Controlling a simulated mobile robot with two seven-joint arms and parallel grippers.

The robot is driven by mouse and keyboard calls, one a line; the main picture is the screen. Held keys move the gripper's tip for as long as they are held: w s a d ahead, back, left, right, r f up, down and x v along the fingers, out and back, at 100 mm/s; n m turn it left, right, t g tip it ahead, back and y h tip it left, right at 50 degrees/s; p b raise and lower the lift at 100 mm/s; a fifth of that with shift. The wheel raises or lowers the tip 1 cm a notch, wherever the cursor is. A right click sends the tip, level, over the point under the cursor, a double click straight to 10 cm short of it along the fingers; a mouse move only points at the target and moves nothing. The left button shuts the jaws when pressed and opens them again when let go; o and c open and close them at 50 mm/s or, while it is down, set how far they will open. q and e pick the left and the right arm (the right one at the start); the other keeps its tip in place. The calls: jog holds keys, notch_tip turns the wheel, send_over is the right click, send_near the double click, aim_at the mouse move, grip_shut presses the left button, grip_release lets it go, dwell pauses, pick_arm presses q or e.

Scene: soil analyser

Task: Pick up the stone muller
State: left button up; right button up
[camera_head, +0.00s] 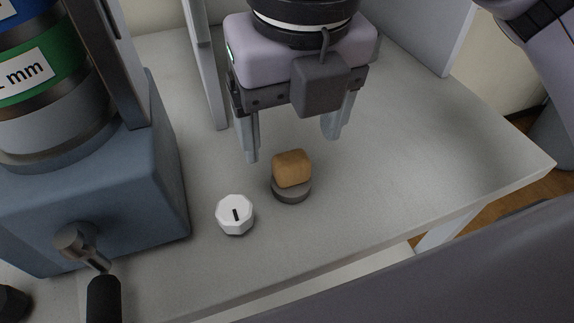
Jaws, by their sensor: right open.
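The stone muller (291,170) stands upright on the pale grey table top. It has a tan, rounded block on a round grey stone base. My right gripper (291,147) is above and slightly behind the muller, pointing down. Its two fingers are spread wide and nothing is between them. The fingertips look apart from the muller, one to the left and one to the right of it; their exact height is hard to tell. My left gripper is not in view.
A white knob-like piece with a dark slot (235,214) sits just left of the muller. A blue-grey machine (90,200) with stacked sieves and a black-handled lever fills the left. Grey uprights (207,70) stand behind. The table (430,150) is clear to the right.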

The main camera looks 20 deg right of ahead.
aim_at(292, 157)
notch_tip(292, 157, down, 7)
jog(key=shift+w+r+b, duration=0.1)
jog(key=shift+r+b, duration=0.1)
jog(key=shift+b, duration=0.2)
jog(key=c, duration=1.4)
